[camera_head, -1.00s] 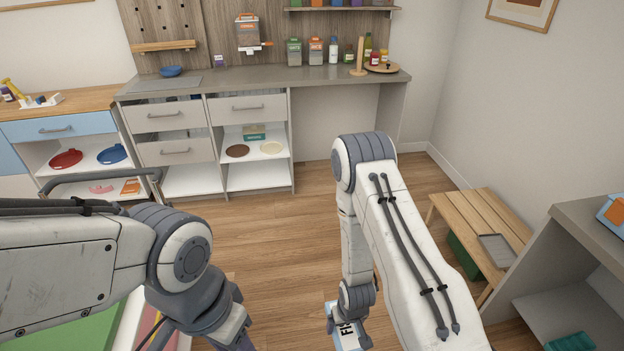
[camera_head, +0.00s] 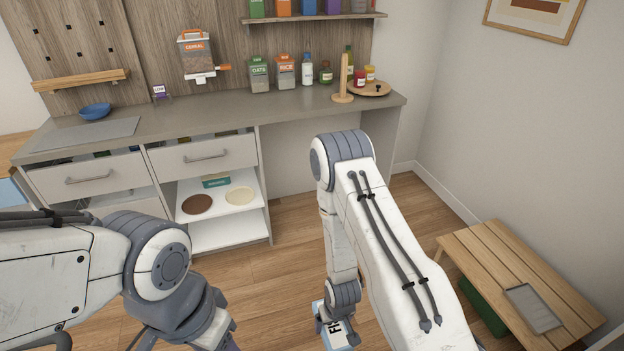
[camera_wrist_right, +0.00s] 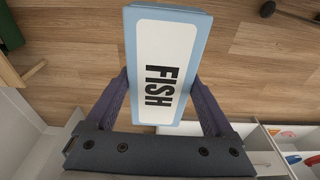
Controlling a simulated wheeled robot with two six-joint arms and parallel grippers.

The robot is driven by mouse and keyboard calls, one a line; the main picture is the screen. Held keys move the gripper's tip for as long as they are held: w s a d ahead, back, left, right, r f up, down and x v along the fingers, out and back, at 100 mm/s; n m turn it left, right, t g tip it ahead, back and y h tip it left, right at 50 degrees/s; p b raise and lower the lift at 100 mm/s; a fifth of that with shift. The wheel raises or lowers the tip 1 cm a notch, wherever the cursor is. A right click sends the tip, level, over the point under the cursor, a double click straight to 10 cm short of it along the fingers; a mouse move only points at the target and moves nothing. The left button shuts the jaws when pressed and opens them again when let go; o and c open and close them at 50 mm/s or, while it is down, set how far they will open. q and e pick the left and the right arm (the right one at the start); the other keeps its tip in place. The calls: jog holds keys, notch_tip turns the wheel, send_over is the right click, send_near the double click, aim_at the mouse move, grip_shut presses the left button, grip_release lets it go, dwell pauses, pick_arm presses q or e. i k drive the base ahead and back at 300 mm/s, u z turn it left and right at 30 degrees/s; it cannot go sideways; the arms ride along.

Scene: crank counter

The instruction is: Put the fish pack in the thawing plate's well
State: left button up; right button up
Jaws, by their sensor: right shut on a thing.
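The fish pack (camera_wrist_right: 165,65) is a light blue box with a white label reading FISH. My right gripper (camera_wrist_right: 162,98) is shut on it, one purple finger at each side. In the head view the pack (camera_head: 338,336) shows at the bottom edge, above the floor, partly hidden by my right wrist. A grey, shallow, rimmed plate (camera_head: 533,308) lies on the wooden bench at the right; it looks like the thawing plate, and its well looks empty. My left arm reaches in from the left; its fingertips are cut off at the bottom edge.
The slatted bench (camera_head: 490,262) stands against the right wall with a green box (camera_head: 482,306) beneath. Open floor lies between.

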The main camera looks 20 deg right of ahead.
aim_at(532, 309)
jog(key=z, duration=0.35)
jog(key=i, duration=1.6)
jog(key=z, duration=1.5)
jog(key=i, duration=1.25)
jog(key=z, duration=1.05)
jog(key=i, duration=0.45)
jog(key=z, duration=0.1)
